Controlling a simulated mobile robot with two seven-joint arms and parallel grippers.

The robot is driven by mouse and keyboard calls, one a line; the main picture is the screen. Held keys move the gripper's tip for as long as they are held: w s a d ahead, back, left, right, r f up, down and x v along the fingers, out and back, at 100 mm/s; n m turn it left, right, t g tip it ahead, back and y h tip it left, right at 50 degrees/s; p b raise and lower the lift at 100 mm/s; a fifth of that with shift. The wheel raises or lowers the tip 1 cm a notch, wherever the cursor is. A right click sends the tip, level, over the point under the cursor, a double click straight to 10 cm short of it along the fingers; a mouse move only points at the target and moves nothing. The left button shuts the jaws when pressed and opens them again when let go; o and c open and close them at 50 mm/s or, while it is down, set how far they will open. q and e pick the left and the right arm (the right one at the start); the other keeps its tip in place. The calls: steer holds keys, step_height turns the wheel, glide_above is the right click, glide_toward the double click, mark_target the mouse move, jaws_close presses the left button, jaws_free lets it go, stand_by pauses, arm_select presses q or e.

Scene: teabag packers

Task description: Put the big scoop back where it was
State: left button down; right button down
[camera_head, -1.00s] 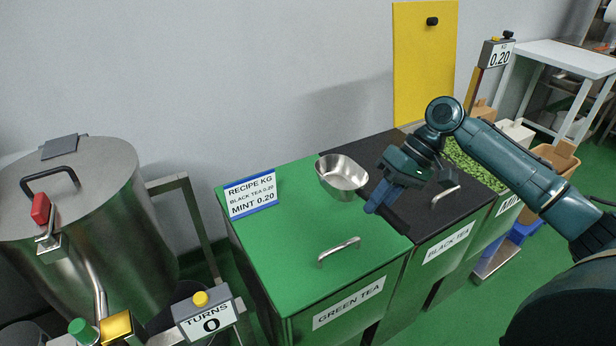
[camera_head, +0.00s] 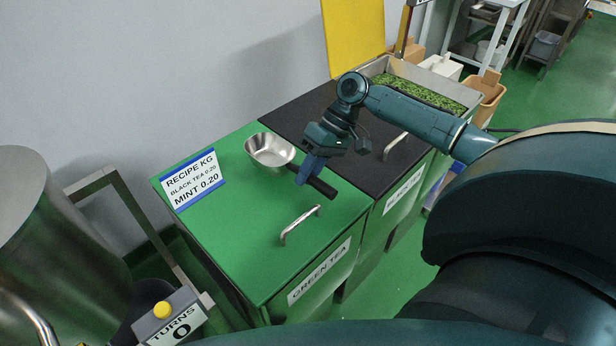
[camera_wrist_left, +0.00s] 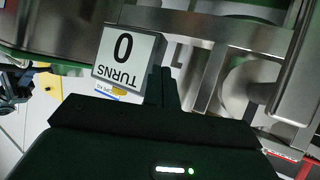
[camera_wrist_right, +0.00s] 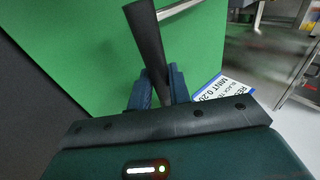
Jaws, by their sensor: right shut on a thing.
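The big scoop has a shiny steel bowl (camera_head: 270,150) and a dark handle (camera_head: 322,188). The bowl is over the back right part of the green tea bin's green lid (camera_head: 235,215); I cannot tell whether it touches the lid. My right gripper (camera_head: 311,168) is shut on the scoop's handle. In the right wrist view the dark handle (camera_wrist_right: 148,42) stands between the fingers (camera_wrist_right: 160,85), with the green lid behind; the bowl is hidden there. My left gripper (camera_wrist_left: 162,88) shows only in the left wrist view, its fingers together and empty, close to the turns counter (camera_wrist_left: 128,55).
A recipe sign (camera_head: 192,180) stands on the green lid's left. A metal lid handle (camera_head: 300,224) rises near its front. The black tea bin's black lid (camera_head: 300,115) adjoins, then a tray of green mint (camera_head: 420,92). A steel drum (camera_head: 50,235) stands at left.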

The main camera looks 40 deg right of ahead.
steer(key=shift+f, duration=0.9)
steer(key=c, duration=1.3)
jaws_free()
steer(key=v, duration=1.2)
